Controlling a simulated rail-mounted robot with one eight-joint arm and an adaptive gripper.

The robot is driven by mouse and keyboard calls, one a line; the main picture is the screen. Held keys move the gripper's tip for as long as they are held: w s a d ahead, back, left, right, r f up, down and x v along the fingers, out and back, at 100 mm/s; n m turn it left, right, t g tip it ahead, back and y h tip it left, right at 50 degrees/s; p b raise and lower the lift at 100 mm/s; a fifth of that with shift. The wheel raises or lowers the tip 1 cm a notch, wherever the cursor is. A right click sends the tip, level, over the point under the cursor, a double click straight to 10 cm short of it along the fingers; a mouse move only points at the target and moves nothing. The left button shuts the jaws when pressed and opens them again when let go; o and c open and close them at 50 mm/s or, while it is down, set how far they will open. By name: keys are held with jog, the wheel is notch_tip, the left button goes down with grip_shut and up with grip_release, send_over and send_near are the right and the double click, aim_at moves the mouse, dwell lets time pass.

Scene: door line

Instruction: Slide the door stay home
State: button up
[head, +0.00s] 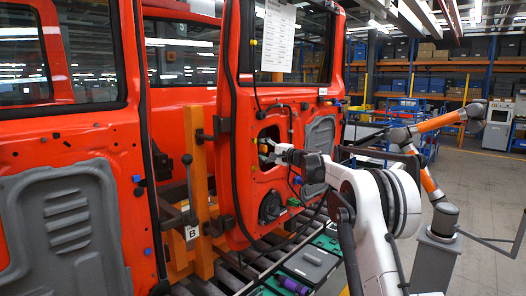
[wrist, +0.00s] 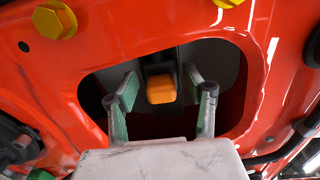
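The orange door (head: 245,190) hangs upright in the middle of the head view, with an opening in its inner panel. My gripper (head: 270,152) reaches into that opening from the right. In the wrist view, my gripper (wrist: 162,82) is open, with one green-padded finger on each side of an orange block (wrist: 161,89). The block sits on a dark bar inside the opening and looks like the end of the door stay. Gaps show between the block and both pads. The far end of the bar is hidden in the dark door cavity.
The red opening rim (wrist: 258,95) surrounds my fingers closely. A yellow bolt (wrist: 54,20) stands above left. A lever (head: 188,175) marked B stands left of the door. Trays (head: 310,262) lie below, and another orange-and-grey robot arm (head: 440,122) is at right.

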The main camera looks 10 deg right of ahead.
jog(key=shift+d, duration=0.15)
jog(key=shift+s+d, duration=0.35)
jog(key=v, duration=1.1)
jog(key=shift+s+a, duration=0.1)
jog(key=shift+a, duration=0.1)
jog(key=s+a+f+n+g+h+b, duration=0.15)
jog(key=s+a, duration=0.35)
jog(key=s, duration=0.5)
jog(key=s+a+n+g+h, duration=0.1)
jog(key=s+a+n+g, duration=0.1)
jog(key=s+a, duration=0.5)
jog(key=s+a+f+n+g+h, duration=0.1)
jog(key=s+a+n+g+h, duration=0.1)
jog(key=s, duration=1)
jog(key=s+d+f+n+h, duration=0.1)
jog(key=s+f, duration=0.4)
jog(key=s, duration=0.5)
jog(key=s+d+f+n+g+h+b, duration=0.1)
jog(key=s+f+n+h, duration=0.1)
jog(key=s+f, duration=0.4)
jog(key=s+d+f+n+g+h+b, duration=0.1)
jog(key=s+f, duration=0.5)
jog(key=s, duration=0.8)
jog(key=shift+s+n+h, duration=0.4)
jog(key=shift+n+h, duration=0.25)
jog(key=shift+h, duration=0.4)
